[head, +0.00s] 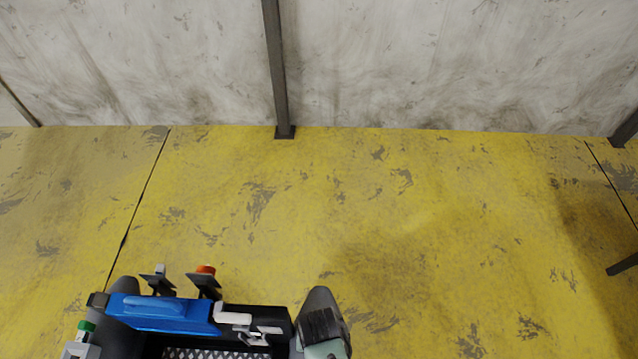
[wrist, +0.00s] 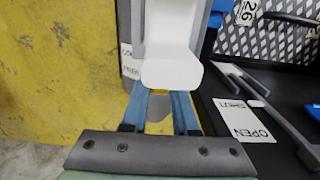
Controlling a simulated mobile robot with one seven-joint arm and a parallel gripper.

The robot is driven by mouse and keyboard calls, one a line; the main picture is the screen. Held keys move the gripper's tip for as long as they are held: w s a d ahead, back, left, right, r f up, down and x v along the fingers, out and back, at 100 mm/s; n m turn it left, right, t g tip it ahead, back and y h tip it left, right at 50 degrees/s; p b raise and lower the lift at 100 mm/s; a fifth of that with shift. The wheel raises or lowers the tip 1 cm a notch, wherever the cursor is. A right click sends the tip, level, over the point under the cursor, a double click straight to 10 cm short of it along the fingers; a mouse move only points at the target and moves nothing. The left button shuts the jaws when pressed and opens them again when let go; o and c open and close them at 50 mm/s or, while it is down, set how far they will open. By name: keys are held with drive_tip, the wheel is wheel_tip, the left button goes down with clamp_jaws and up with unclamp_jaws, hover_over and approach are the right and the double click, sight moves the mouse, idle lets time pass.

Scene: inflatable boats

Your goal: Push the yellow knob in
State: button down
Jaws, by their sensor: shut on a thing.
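I cannot make out the yellow knob for certain in either view. My gripper (wrist: 160,100) is at the lower middle of the wrist view, with two blue fingers a small gap apart. A patch of yellow shows between the fingers; I cannot tell whether it is a part or the floor. A white rounded piece (wrist: 170,72) lies right at the fingertips and hides their ends. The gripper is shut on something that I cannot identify. In the head view, the dark and pale green end of my arm is at the bottom, at the boat's right side.
The boat's blue part (head: 160,315), an orange-red cap (head: 205,269) and white lever parts (head: 233,314) show at the bottom left. A label reading OPEN (wrist: 245,120) lies on a black panel at right. Worn yellow floor (head: 400,230) ahead is clear up to the wall.

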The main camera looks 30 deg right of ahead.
drive_tip(key=shift+s+a, duration=0.3)
drive_tip(key=shift+s, duration=0.2)
drive_tip(key=c, duration=0.7)
unclamp_jaws()
wheel_tip(320, 180, up, 13)
